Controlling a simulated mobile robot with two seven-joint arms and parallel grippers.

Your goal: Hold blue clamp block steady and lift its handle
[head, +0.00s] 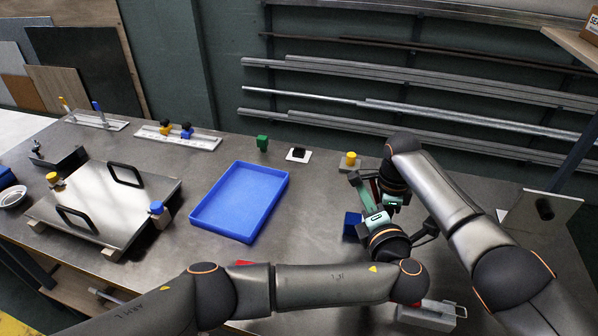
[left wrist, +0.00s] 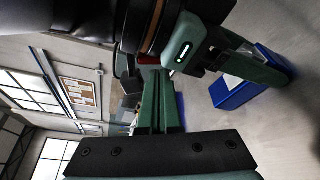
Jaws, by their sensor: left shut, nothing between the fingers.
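The blue clamp block (head: 352,226) stands on the bench right of centre, partly hidden behind my left gripper in the head view. The block also shows in the left wrist view (left wrist: 238,92). Its handle cannot be clearly made out. My left gripper (head: 357,183) is shut and empty, with its fingers just above and behind the block. My right gripper (head: 391,204) is close beside the left one. In the left wrist view, a green finger of it reaches over or beside the blue block. Whether it touches or grips the block cannot be told.
A blue tray (head: 196,219) lies left of the block. A yellow-topped block (head: 349,162) and a green block (head: 262,143) stand behind. A metal plate with two black handles (head: 104,196) is at left. A grey block (head: 428,316) sits at the front edge.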

